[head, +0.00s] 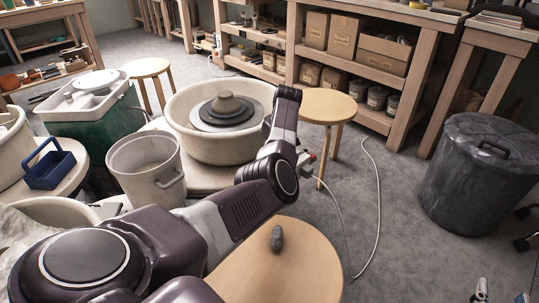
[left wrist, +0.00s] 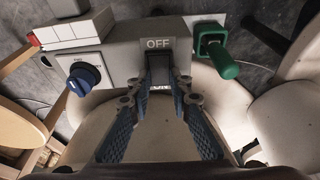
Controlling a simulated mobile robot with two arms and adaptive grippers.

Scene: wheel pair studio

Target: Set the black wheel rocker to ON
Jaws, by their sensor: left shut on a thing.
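The black wheel rocker (left wrist: 160,70) sits on the grey control box (left wrist: 120,65) in the left wrist view. An OFF label is above it, and an ON label at its lower end is partly hidden. My left gripper (left wrist: 161,84) has its fingertips on either side of the rocker, shut on it. In the head view my left arm hides that gripper and most of the box (head: 306,160), which is beside the pottery wheel (head: 222,110). My right gripper (head: 501,296) shows only its fingertips at the bottom right, apart and empty.
A blue knob (left wrist: 83,80) is left of the rocker and a green lever (left wrist: 215,50) right of it. A stool (head: 328,106) stands behind the box. A grey stone-like lump (head: 277,239) lies on a near round top (head: 310,265). A cable (head: 378,205) crosses the floor.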

